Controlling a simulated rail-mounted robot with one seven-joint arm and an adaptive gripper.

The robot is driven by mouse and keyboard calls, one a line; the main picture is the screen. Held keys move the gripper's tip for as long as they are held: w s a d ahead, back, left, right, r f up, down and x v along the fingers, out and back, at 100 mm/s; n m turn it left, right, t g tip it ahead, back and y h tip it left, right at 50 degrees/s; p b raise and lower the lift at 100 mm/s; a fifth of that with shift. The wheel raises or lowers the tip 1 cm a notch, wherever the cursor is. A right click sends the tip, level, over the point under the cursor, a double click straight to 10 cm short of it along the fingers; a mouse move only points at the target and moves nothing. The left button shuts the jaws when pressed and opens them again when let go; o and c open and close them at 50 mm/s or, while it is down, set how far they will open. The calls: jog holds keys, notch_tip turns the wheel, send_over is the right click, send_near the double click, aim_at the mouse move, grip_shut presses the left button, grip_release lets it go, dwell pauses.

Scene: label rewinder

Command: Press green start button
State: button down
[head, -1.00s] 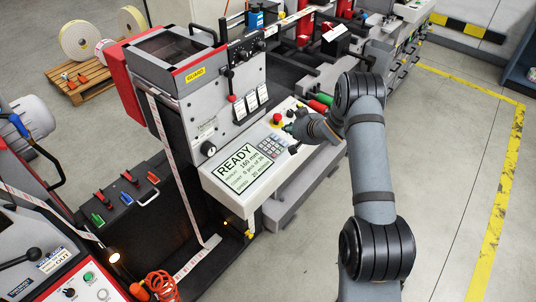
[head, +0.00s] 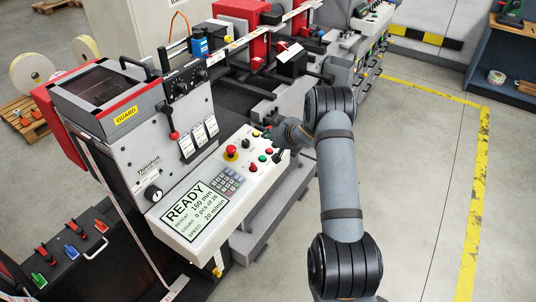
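The white sloped control panel (head: 212,240) carries a display reading READY, a keypad and several buttons and knobs. A small green button (head: 262,158) shows on the panel's right part, near a small red knob (head: 252,168). A red mushroom button (head: 231,153) on a yellow base stands above the keypad (head: 228,182). My gripper (head: 272,142) is over the panel's far right end, close to the green button. Whether it touches the panel I cannot tell. Its fingers are small and partly hidden, so their opening is unclear.
The grey machine housing with a yellow GUARD label (head: 126,115) rises left of the panel. A blue bottle-like part (head: 199,43) and red units stand behind. The floor to the right is clear up to a yellow line (head: 470,230).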

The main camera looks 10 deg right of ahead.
aim_at(263, 158)
jog(key=f+b, duration=0.5)
jog(key=a+f+b, duration=0.1)
jog(key=f+b, duration=0.1)
jog(key=f, duration=0.1)
jog(key=shift+w+a+f, duration=0.1)
jog(key=shift+w+f, duration=0.1)
jog(key=shift+w, duration=0.05)
dwell(1.6)
jog(key=shift+f+b, duration=0.4)
jog(key=shift+b, duration=0.05)
jog(key=shift+a+f+b, duration=0.1)
jog(key=shift+f+b, duration=0.25)
jog(key=shift+f, duration=0.15)
dwell(0.5)
jog(key=shift+r, duration=0.15)
jog(key=shift+r+p, duration=0.8)
